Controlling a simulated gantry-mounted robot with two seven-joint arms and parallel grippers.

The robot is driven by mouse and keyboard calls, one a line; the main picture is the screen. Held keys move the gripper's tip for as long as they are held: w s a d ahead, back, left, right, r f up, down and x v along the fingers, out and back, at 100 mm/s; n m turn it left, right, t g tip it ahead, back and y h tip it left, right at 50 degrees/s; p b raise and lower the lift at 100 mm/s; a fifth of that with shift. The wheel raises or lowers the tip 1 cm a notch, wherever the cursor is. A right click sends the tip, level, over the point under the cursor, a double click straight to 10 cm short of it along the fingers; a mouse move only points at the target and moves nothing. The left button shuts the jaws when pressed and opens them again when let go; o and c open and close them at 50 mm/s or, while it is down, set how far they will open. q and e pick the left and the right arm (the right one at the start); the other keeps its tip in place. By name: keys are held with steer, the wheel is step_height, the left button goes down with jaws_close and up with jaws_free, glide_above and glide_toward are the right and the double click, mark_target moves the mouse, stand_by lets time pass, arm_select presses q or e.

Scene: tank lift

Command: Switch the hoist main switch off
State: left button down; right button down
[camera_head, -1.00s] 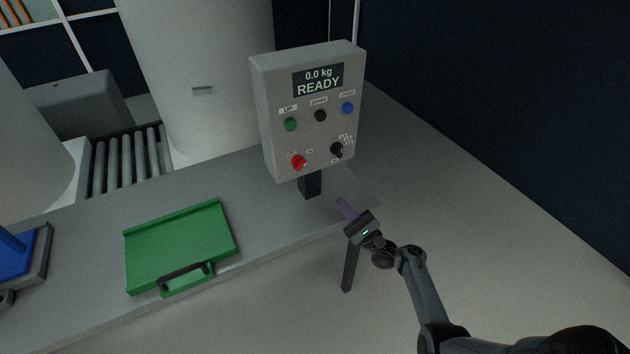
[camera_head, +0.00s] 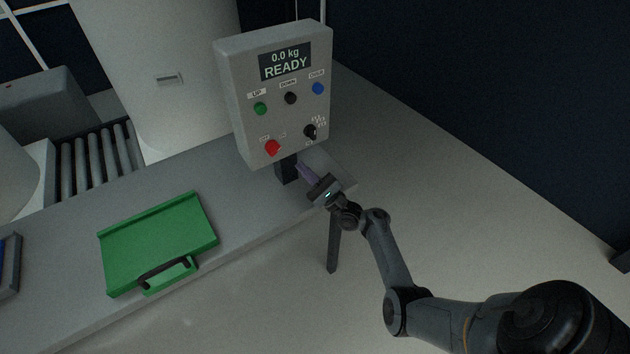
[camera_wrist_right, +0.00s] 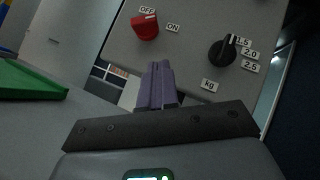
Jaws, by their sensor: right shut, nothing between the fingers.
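The grey control box (camera_head: 240,100) stands on a post at the table's edge. Its display reads 0.0 kg READY. The red rotary main switch (camera_head: 272,147) is low on its left, between OFF and ON labels; it also shows in the right wrist view (camera_wrist_right: 146,27). My left gripper is not in view.
A black selector knob (camera_head: 310,132) sits right of the red switch, with green, black and blue buttons above. A green tray (camera_head: 150,245) with a black handle lies on the grey table. A roller conveyor (camera_head: 95,160) is behind. The floor at right is clear.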

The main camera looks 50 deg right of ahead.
mark_target(274, 149)
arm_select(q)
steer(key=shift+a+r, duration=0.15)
arm_select(e)
step_height(274, 149, up, 5)
steer(key=w+a, duration=0.2)
steer(key=w, duration=0.1)
steer(key=shift+r, duration=0.15)
steer(key=shift+a, duration=0.1)
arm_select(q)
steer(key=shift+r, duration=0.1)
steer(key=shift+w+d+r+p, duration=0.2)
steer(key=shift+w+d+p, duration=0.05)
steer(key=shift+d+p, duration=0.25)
arm_select(e)
steer(key=shift+r+n+g+y, duration=0.15)
steer(key=shift+n+g+y, duration=0.15)
steer(key=shift+n+y, duration=0.3)
